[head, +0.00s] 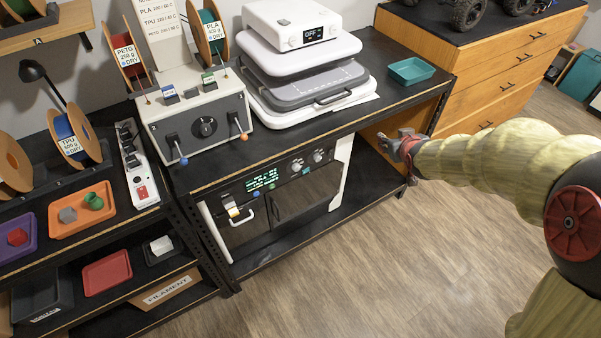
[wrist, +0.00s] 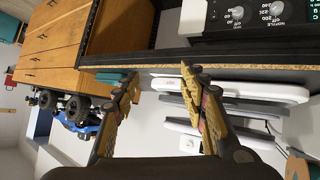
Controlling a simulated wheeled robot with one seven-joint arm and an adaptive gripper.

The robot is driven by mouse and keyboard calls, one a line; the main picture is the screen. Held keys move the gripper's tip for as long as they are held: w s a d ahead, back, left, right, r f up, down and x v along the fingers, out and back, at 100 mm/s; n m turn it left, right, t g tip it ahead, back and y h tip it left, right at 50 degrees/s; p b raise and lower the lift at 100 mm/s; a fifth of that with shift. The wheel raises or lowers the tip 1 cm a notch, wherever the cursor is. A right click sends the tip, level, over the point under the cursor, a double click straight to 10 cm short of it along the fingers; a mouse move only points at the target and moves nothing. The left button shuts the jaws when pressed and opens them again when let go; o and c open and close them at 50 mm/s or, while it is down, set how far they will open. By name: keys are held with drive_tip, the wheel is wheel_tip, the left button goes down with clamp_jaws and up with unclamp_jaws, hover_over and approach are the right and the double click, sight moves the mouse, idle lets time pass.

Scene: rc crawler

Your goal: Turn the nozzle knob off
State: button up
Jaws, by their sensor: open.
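Two pale round knobs sit on the dark front panel of the machine under the bench. In the wrist view, which looks upside down, the knob beside a label that seems to read NOZZLE (wrist: 272,12) is at the top right; the other knob (wrist: 235,14) is beside it. In the head view the nozzle knob (head: 296,166) appears to be the left of the pair. Its exact setting is too small to read. My gripper (head: 403,146) is open and empty, to the right of the panel and apart from the knobs; its spread fingers (wrist: 160,80) show in the wrist view.
The bench top (head: 330,140) overhangs the panel, with its edge near my gripper. A white press (head: 300,60) and teal tray (head: 411,71) stand on it. A wooden drawer cabinet (head: 500,75) stands to the right. The floor (head: 380,260) in front is clear.

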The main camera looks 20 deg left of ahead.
drive_tip(key=w+a+f+n+y, duration=0.1)
drive_tip(key=w+a+f+y, duration=0.1)
drive_tip(key=w+a+f, duration=0.35)
drive_tip(key=n+t+y+p, duration=0.1)
drive_tip(key=n+t+y, duration=0.1)
drive_tip(key=n+y, duration=0.5)
approach(298, 170)
drive_tip(key=m+y, duration=0.2)
drive_tip(key=x, duration=0.2)
drive_tip(key=b+x, duration=0.1)
drive_tip(key=x, duration=0.2)
drive_tip(key=f+x, duration=0.1)
drive_tip(key=x, duration=0.2)
drive_tip(key=shift+w+d+b, duration=0.2)
drive_tip(key=shift+b, duration=0.2)
drive_tip(key=shift+r, duration=0.1)
drive_tip(key=shift+c, duration=1.2)
clamp_jaws()
